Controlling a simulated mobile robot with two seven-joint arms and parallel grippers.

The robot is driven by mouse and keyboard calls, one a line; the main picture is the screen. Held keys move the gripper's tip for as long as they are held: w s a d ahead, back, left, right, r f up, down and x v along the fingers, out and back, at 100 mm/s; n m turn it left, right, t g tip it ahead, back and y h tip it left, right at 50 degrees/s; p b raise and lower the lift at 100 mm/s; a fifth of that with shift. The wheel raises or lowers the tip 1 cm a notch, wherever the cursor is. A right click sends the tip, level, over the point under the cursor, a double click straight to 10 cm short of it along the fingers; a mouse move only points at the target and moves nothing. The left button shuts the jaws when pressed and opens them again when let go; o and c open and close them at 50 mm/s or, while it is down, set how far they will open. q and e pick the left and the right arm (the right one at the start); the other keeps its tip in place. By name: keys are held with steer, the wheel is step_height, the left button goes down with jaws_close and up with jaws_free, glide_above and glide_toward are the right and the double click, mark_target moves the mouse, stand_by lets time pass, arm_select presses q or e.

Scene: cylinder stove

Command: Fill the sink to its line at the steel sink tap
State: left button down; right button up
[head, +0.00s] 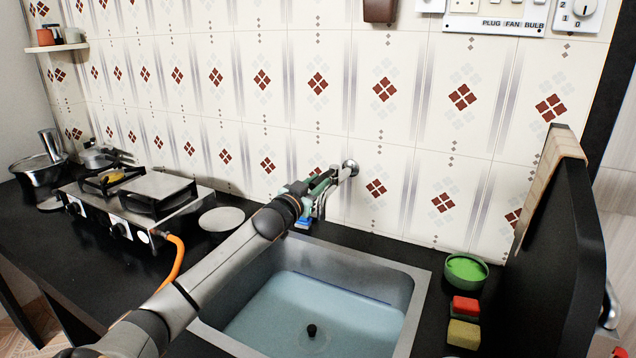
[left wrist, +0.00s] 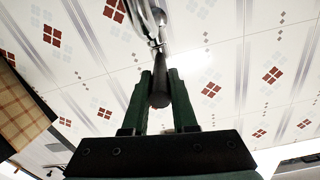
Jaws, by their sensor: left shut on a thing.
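The steel sink (head: 375,265) is set in the black counter and holds pale blue water (head: 270,305). A black plug knob (head: 312,330) stands in the water. The steel tap (head: 348,170) comes out of the tiled wall behind the sink and is partly hidden by my left gripper (head: 318,184). In the left wrist view, my left gripper (left wrist: 161,82) has its green fingers shut on the tap's dark handle (left wrist: 160,92), with the chrome tap body (left wrist: 148,22) beyond. My right gripper is not in view.
A gas stove (head: 135,205) with an orange hose (head: 172,262) stands left of the sink. Right of it are a green bowl (head: 465,268), a red sponge (head: 465,307) and a yellow sponge (head: 463,334). A tall black panel (head: 560,250) rises at the right.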

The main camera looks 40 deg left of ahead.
arm_select(q)
steer(key=c, duration=0.7)
jaws_free()
steer(key=shift+f, duration=0.1)
steer(key=shift+s+d+f, duration=0.1)
steer(key=shift+s+d, duration=0.05)
steer(key=shift+s, duration=0.4)
steer(key=v, duration=1.1)
steer(key=shift+s+b, duration=0.2)
steer(key=shift+b, duration=0.15)
